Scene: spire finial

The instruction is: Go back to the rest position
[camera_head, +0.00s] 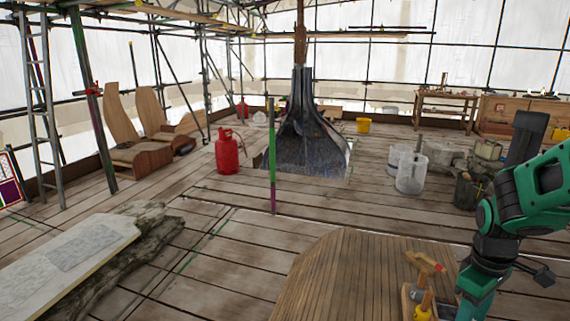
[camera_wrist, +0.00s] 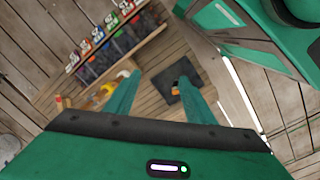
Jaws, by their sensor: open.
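My gripper (camera_wrist: 158,98) shows in the wrist view as two green fingers set well apart, with nothing between them. They point down over a wooden plank surface. In the head view my green and black arm comes in from the right and bends down over the right side of the round-edged wooden table (camera_head: 340,270). My fingertips cannot be made out in the head view.
A wooden tray (camera_head: 407,300) with a yellow item (camera_head: 423,302) lies beside my arm. The wrist view shows a row of coloured containers (camera_wrist: 98,40) and a dark pad (camera_wrist: 180,86). A stone slab (camera_head: 75,250) lies left; open planks lie between.

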